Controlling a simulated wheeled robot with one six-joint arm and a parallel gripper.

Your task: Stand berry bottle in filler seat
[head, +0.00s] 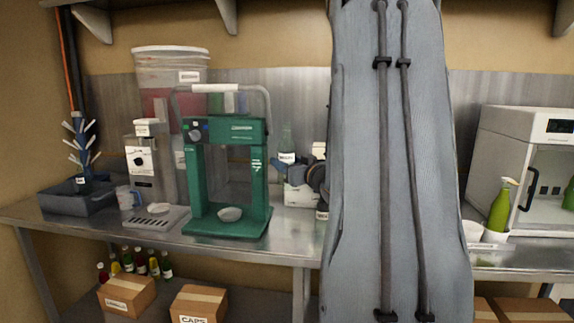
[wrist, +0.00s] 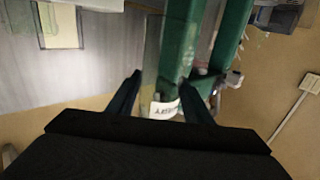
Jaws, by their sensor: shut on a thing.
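In the wrist view my gripper (wrist: 163,84) is shut on a clear bottle (wrist: 165,107) with a white label, partly legible and inverted there. In the head view a glass bottle (head: 287,157) with a white label stands upright just right of the green machine, beside dark and white parts of my arm; it looks like the same bottle. The filler (head: 145,160) is the grey unit left of the green machine. Its seat (head: 159,208) is a pale round piece on a metal tray and looks empty. My arm hides much of the gripper in the head view.
The green press-like machine (head: 227,180) stands between filler and bottle; its green posts (wrist: 232,32) are close in the wrist view. A bucket of pink liquid (head: 170,85) is behind the filler. A grey bin (head: 77,197) and mug (head: 127,198) stand left. A white cabinet (head: 500,130) stands right.

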